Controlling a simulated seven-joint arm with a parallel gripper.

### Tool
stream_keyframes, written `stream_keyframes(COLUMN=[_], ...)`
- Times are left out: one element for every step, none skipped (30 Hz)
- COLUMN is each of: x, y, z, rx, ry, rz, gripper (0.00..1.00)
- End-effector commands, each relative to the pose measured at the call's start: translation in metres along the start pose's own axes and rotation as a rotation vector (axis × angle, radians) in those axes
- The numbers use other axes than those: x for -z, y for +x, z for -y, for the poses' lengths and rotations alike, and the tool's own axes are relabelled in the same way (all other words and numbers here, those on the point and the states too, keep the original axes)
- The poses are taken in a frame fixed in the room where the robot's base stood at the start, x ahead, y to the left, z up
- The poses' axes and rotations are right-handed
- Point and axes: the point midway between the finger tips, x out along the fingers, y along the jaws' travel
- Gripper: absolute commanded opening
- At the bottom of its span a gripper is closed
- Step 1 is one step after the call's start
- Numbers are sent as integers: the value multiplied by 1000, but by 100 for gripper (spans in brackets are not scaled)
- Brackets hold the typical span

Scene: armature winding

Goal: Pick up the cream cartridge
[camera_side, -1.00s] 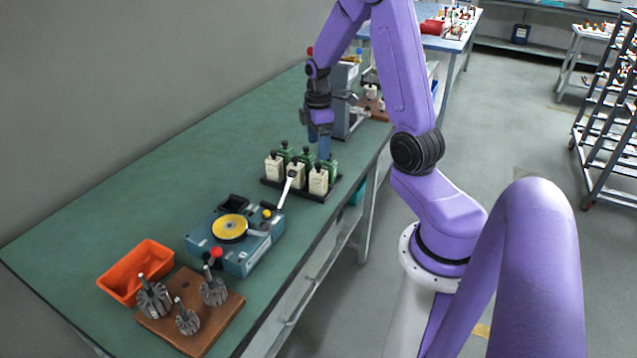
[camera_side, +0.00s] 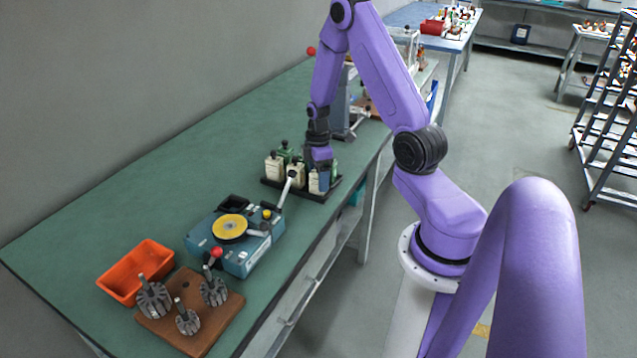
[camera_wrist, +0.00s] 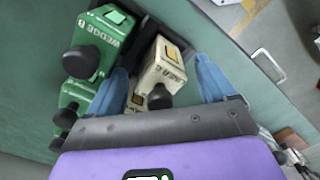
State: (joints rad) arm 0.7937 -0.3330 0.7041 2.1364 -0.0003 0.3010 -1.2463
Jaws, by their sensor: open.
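Cream cartridges with dark knobs stand in the front row of a black tray (camera_side: 334,190) in the side view. The right-end cream cartridge (camera_side: 314,183) is partly hidden by my gripper (camera_side: 319,172). In the wrist view, a cream cartridge (camera_wrist: 163,66) with a black knob lies between the two blue fingers of my gripper (camera_wrist: 163,80). The fingers are open, one on each side, with a visible gap at the right finger. Part of another cream cartridge shows behind its knob. Whether the left finger touches anything is unclear.
Green cartridges (camera_wrist: 102,42) marked WEDGE B stand close beside the left finger. A blue winding device (camera_side: 240,250) with a raised lever is left of the tray. An orange bin (camera_side: 137,272) and a brown board (camera_side: 195,325) lie further left.

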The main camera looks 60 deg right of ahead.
Motion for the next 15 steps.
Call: stream_keyframes(x=[0, 0, 0, 0, 0, 0, 0, 0, 0, 0, 0, 0, 0, 0, 0], y=[3, 4, 5, 5, 5, 5, 5, 5, 5, 5, 5, 5, 5, 5, 5], z=[0, 0, 0, 0, 0, 0, 0, 0, 0, 0, 0, 0, 0, 0, 0], rx=[2, 2, 1, 0, 0, 0, 0, 0, 0, 0, 0, 0, 0, 0, 0], ry=[0, 0, 0, 0, 0, 0, 0, 0, 0, 0, 0, 0, 0, 0, 0], rz=[1, 1, 0, 0, 0, 0, 0, 0, 0, 0, 0, 0, 0, 0, 0], gripper=[84, 84, 84, 84, 84, 84, 84, 84, 84, 81, 71, 58, 48, 38, 25])
